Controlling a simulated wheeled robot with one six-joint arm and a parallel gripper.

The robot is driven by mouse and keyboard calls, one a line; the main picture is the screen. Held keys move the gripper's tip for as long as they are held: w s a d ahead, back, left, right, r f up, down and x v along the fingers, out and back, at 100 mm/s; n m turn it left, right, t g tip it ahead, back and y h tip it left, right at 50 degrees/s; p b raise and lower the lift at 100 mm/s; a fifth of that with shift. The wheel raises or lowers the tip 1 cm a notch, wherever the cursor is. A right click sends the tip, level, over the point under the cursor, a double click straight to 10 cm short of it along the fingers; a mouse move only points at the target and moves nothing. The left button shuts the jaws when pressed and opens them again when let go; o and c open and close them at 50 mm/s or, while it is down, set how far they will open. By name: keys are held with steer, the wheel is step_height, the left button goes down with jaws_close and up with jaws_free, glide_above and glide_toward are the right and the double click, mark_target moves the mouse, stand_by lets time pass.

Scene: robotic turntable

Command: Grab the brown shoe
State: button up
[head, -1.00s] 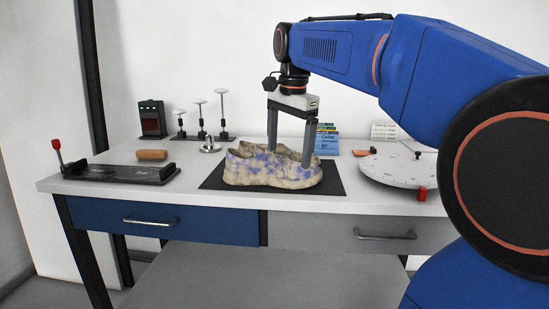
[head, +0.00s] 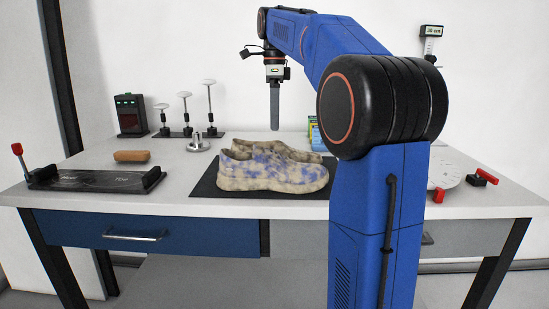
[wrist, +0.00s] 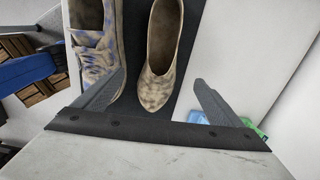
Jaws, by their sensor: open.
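A pair of shoes lies side by side on a black mat (head: 205,183). My gripper (head: 274,128) is open, empty and pointing down above the shoes. In the wrist view the fingers (wrist: 159,79) appear on either side of the brown shoe's toe, the left one overlapping the patched shoe.
A round white turntable (head: 446,172) with red parts stands at the right, partly behind my arm. Blue cards (head: 314,133) stand behind the shoes. A metal weight (head: 198,143), brown cylinder (head: 131,156), black fixture (head: 95,180) and several small stands (head: 186,115) are at the left.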

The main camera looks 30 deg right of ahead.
step_height(320, 180, down, 12)
steer(key=shift+d+f, duration=0.1)
steer(key=shift+d, duration=0.05)
steer(key=c, duration=1.4)
